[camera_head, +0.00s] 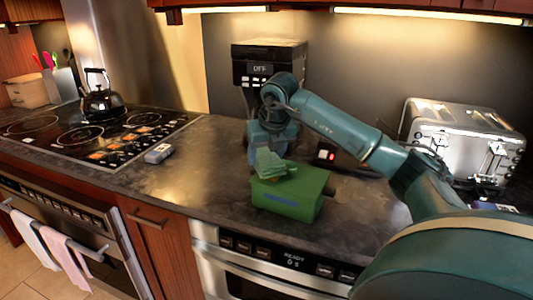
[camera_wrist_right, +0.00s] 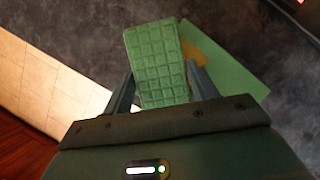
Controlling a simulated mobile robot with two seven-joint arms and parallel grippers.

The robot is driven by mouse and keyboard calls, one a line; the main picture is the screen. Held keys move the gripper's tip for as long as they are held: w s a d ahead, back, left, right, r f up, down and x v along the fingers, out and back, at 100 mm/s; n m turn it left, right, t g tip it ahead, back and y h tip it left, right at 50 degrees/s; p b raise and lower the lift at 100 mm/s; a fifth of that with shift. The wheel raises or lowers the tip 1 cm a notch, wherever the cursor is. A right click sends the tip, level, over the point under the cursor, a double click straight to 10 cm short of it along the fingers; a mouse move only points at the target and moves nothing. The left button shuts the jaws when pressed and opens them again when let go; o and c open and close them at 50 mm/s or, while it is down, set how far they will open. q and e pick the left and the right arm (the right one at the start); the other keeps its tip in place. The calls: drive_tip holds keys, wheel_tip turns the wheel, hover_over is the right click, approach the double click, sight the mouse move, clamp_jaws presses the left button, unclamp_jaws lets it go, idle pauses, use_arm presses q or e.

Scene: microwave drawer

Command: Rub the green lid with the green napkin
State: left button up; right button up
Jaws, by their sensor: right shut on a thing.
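A green box with a green lid (camera_head: 305,181) stands on the dark counter, near the front edge above the drawer microwave. The green napkin (camera_head: 272,167) is at the top left of the lid, under my right gripper (camera_head: 262,152). In the right wrist view the waffle-textured napkin (camera_wrist_right: 157,65) sits between the fingers of my right gripper (camera_wrist_right: 160,82), which is shut on it. The green lid (camera_wrist_right: 232,72), with a yellowish patch, lies behind it there. I cannot tell if the napkin presses on the lid. My left gripper is not in view.
A black coffee machine (camera_head: 268,62) stands behind the box. A steel toaster (camera_head: 462,130) is at the right, beyond my right arm. A small grey object (camera_head: 159,153) and a hob (camera_head: 95,135) with a black kettle (camera_head: 102,102) are at the left.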

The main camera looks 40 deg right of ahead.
drive_tip(key=shift+f+b, duration=0.6)
drive_tip(key=shift+f, duration=0.3)
drive_tip(key=shift+s+d, duration=0.1)
drive_tip(key=shift+s, duration=0.05)
